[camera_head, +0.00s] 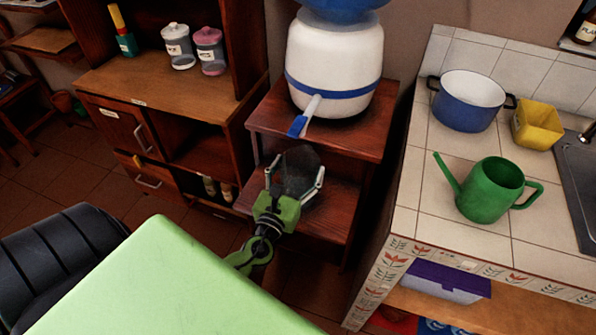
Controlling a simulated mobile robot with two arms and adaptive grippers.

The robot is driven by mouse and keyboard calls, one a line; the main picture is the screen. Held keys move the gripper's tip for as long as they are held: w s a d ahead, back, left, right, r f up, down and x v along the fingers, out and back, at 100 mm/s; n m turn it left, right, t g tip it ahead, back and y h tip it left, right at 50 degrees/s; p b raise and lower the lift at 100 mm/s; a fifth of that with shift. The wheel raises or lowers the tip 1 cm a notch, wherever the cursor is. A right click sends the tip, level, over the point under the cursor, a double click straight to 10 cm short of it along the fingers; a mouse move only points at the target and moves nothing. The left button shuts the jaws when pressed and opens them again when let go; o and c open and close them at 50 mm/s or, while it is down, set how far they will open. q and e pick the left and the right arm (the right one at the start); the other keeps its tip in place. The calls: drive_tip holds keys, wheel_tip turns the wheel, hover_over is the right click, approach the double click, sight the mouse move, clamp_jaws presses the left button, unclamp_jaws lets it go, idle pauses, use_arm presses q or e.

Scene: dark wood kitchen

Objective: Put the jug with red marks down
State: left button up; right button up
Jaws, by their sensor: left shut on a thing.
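My left gripper (295,176) is in the middle of the view, in front of the open lower shelf (330,212) of a small wooden stand. Its two fingers are around a dark, see-through vessel (300,160), which appears to be the jug. The vessel is below the stand's top board. No red marks can be made out on it. I cannot tell whether its base touches the lower shelf or is held above it. My right gripper is not in view.
A white water dispenser (330,62) with a blue-ended tap (304,117) stands on the stand's top board (367,137). The tiled counter at right holds a blue pot (468,103), yellow container (537,124) and green watering can (490,190). A wooden cabinet (135,84) stands left.

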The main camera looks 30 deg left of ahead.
use_arm(q)
drive_tip(key=o, duration=1.5)
drive_tip(key=shift+f, duration=0.1)
drive_tip(key=shift+o, duration=0.2)
drive_tip(key=b+v, duration=0.3)
drive_tip(key=v, duration=0.9)
